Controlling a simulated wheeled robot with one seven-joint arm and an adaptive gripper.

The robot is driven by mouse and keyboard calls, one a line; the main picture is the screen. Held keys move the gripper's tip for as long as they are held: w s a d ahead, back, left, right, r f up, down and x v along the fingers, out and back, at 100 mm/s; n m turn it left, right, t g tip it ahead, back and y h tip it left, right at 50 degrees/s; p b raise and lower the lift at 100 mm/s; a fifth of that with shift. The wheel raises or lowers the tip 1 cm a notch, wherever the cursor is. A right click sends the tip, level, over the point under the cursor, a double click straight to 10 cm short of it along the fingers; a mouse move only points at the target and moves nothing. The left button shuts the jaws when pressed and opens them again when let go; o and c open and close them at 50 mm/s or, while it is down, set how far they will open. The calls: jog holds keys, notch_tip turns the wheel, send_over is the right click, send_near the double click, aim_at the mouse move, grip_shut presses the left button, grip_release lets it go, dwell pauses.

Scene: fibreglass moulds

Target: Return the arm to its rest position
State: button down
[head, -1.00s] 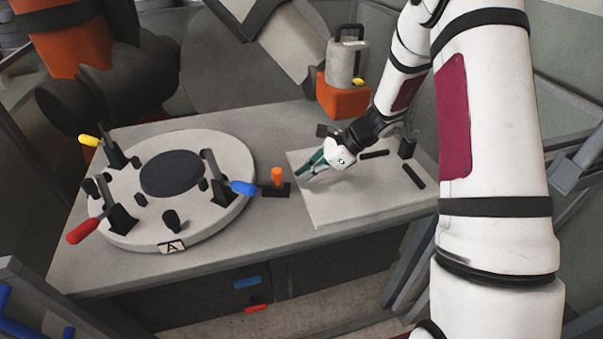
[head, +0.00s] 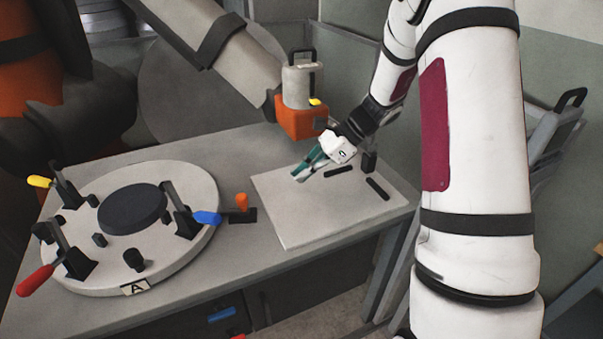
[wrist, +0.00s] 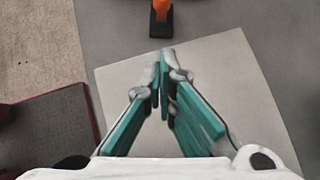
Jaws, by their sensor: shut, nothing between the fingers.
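My gripper (head: 300,175) has green fingers and a white body. In the head view it is over the pale square plate (head: 290,225) on the table. In the wrist view the fingertips of my gripper (wrist: 163,55) meet, with nothing between them, and the plate (wrist: 225,62) lies below. My arm (head: 470,140) comes in from the right and hides part of the background.
A round mould (head: 185,255) with red, yellow and blue-handled clamps stands on the table (head: 75,312) at left. An orange-handled clamp (head: 241,203) sits beside the plate. Black bars (head: 378,189) lie on the plate.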

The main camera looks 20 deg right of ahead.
jog(key=s+a+r+n+g+h, duration=0.1)
jog(key=s+a+r+n+h, duration=0.1)
jog(key=s+a+r+n, duration=0.4)
jog(key=s+a+r+n+h, duration=0.1)
jog(key=s+r+n, duration=0.3)
jog(key=s+r, duration=0.3)
jog(key=s+r+n+t+h+p, duration=0.1)
jog(key=s+r+n+h, duration=0.1)
jog(key=s+n, duration=0.3)
jog(key=s+r+n+t+h+p, duration=0.1)
jog(key=s+r+n+h, duration=0.2)
jog(key=s, duration=0.9)
jog(key=shift+s+d+r+n+h, duration=0.15)
jog(key=shift+d+r+n+h, duration=0.25)
jog(key=shift+n, duration=1.4)
jog(key=shift+f, duration=0.1)
